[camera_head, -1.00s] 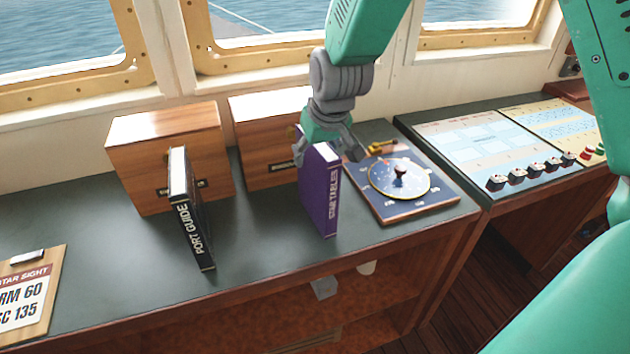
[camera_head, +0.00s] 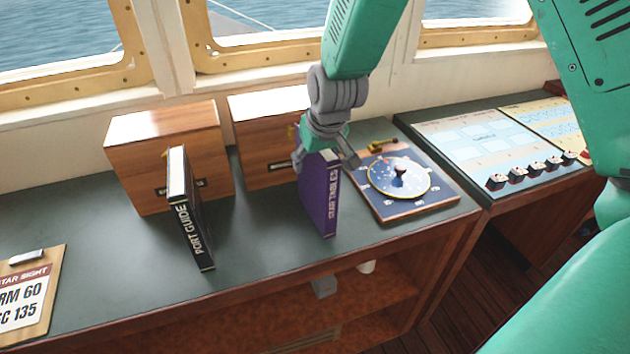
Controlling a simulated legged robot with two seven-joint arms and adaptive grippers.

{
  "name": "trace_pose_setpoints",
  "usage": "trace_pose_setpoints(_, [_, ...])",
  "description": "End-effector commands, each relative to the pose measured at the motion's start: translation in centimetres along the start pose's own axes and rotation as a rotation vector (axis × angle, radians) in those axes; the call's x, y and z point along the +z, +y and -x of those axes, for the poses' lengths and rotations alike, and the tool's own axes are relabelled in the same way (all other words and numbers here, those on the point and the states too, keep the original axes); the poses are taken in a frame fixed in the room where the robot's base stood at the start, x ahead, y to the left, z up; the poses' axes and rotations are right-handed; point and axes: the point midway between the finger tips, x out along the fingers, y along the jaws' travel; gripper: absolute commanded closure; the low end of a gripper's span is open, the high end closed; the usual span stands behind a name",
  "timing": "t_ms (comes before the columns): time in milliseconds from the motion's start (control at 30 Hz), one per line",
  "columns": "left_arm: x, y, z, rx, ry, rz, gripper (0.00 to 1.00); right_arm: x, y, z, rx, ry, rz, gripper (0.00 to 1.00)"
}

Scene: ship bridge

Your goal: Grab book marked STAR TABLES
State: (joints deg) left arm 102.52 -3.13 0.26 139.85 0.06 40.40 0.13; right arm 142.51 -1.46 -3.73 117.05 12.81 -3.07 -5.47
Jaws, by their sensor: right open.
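The purple book marked STAR TABLES (camera_head: 319,200) stands upright on the dark counter, its spine facing me. My right gripper (camera_head: 326,160) is at the top of this book, with one finger at its left side and the other at its right. The fingers are open, and I cannot tell whether they touch the covers. The gripper hides part of the book's top edge. My left gripper is out of view.
A black PORT GUIDE book (camera_head: 190,215) stands to the left. Two wooden boxes (camera_head: 160,130) stand behind the books. A dial board (camera_head: 425,207) lies close on the right, and a clipboard (camera_head: 30,300) lies at the left.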

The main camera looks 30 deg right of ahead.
Motion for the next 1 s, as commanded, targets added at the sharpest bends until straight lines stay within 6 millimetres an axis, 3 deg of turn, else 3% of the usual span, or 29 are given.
trace_pose_setpoints(200, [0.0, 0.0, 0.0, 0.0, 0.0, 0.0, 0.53, 0.0, 0.0, 0.0, 0.0, -0.001, 0.0, 0.53])
trace_pose_setpoints(333, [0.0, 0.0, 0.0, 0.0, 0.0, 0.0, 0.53, 0.0, 0.0, 0.0, 0.0, -0.001, 0.0, 0.99])
trace_pose_setpoints(733, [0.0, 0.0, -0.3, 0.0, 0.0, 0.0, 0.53, -0.2, 0.0, 0.5, 0.0, 0.003, 0.0, 1.0])
trace_pose_setpoints(1000, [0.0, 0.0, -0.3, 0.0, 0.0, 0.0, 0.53, -2.3, 0.0, 5.2, 0.001, 0.009, 0.0, 1.0])
